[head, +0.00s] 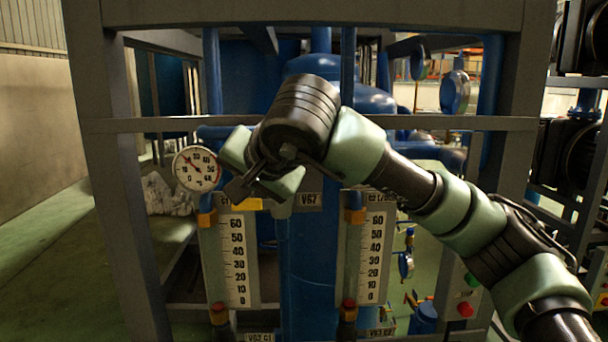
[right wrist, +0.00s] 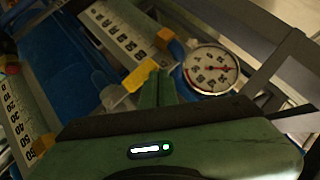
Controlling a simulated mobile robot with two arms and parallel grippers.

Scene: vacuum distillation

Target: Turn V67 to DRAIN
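The V67 label (head: 309,199) sits on the rig, between two sight gauges. A yellow lever (head: 247,204), apparently the V67 handle, shows just below my right gripper in the head view, partly hidden by it. In the right wrist view the yellow lever (right wrist: 138,76) points up and right from a pale valve body (right wrist: 112,97). My right gripper (head: 240,190) reaches in from the right in front of the rig. Its green fingers (right wrist: 156,76) are together, with their tips right beside the lever's end; I cannot tell whether they touch it. My left gripper is not in view.
A round dial gauge (head: 197,168) is close left of the gripper. Sight gauges (head: 233,262) and (head: 373,258) flank a blue column (head: 312,270). A grey frame crossbar (head: 450,123) runs across in front. Open floor (head: 50,250) lies at the left.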

